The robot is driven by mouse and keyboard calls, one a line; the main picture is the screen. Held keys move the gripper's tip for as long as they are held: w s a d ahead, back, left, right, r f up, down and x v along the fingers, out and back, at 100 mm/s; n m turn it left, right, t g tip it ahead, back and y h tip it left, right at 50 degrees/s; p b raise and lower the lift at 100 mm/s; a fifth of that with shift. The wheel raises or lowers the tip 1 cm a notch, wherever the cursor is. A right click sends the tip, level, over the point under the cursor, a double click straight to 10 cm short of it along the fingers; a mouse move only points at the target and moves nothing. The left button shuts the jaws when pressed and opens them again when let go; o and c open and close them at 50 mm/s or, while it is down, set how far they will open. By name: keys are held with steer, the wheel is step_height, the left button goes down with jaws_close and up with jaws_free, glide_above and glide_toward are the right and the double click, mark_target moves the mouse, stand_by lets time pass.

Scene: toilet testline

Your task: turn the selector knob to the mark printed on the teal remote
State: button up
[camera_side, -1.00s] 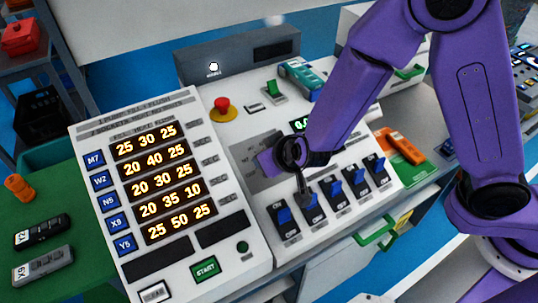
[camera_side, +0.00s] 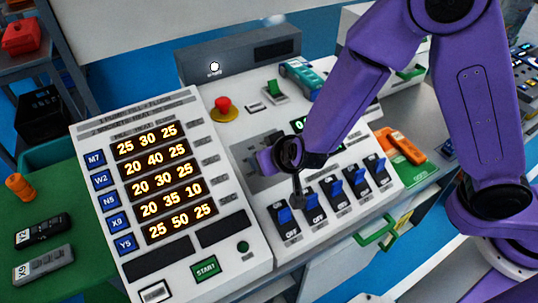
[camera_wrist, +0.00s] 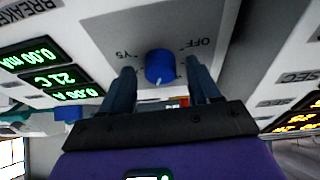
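The blue selector knob (camera_wrist: 159,67) is on a light panel in the wrist view, with upside-down marks Y5 to its left and OFF to its right. A pale pointer line shows on its lower side. My gripper (camera_wrist: 160,73) is open, with one dark finger on each side of the knob and visible gaps between. In the side view my gripper (camera_side: 267,160) is low over the sloped console, and hides the knob. A teal device (camera_side: 301,78), possibly the teal remote, lies at the console's top; its mark is not readable here. Other remotes, black (camera_side: 42,231) and grey (camera_side: 43,264), lie left.
Blue rocker switches (camera_side: 335,192) line the console just below my gripper. A red emergency button (camera_side: 223,104) and a green switch (camera_side: 273,92) are above. A board with lit orange numbers (camera_side: 165,180) stands left. Green readouts (camera_wrist: 50,75) are left of the knob in the wrist view.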

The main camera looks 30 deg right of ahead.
steer(key=v, duration=1.7)
steer(key=shift+r, duration=0.25)
steer(key=shift+s, duration=0.1)
steer(key=w+a+r+n+g+y, duration=0.1)
steer(key=w+a+r+n+y, duration=0.3)
steer(key=y, duration=0.3)
steer(key=s+d+f+n+g+h, duration=0.2)
steer(key=s+d, duration=0.3)
steer(key=d, duration=0.4)
steer(key=s+d+f+n+g+h, duration=0.1)
steer(key=s+d+n+g+h, duration=0.1)
steer(key=s+d, duration=0.4)
steer(key=s+d+f+n+g+h, duration=0.2)
steer(key=s+d, duration=0.4)
steer(key=d, duration=0.7)
steer(key=n+g, duration=0.1)
steer(key=n, duration=0.1)
steer(key=shift+d+f+n+g, duration=0.3)
steer(key=shift+f, duration=0.05)
